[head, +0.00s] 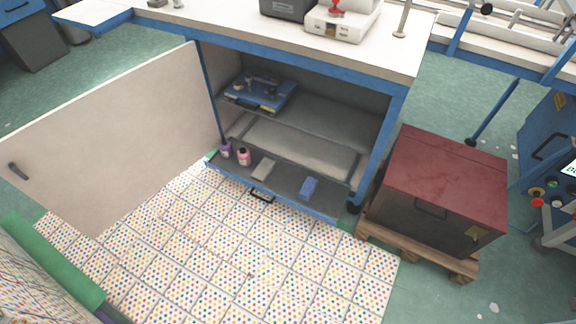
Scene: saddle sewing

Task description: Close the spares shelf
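A blue-framed cabinet (403,108) stands under a white worktop, its front open. Its lower shelf (225,170) juts forward past the frame, with a blue front edge and a dark handle (262,195) low on that edge. I take this as the spares shelf; no label can be read. It carries a purple bottle (225,149), a pink bottle (243,157), a pale block (264,169) and a blue box (309,187). A large cream door (110,135) swings wide open to the left, with a dark handle (18,171). My gripper is not in view.
A dark red-topped box (445,170) sits on a wooden pallet (415,252) right of the cabinet. An upper shelf holds a blue tray (262,95). The dotted tile floor (240,260) in front is clear. A green-edged object (55,270) stands at lower left.

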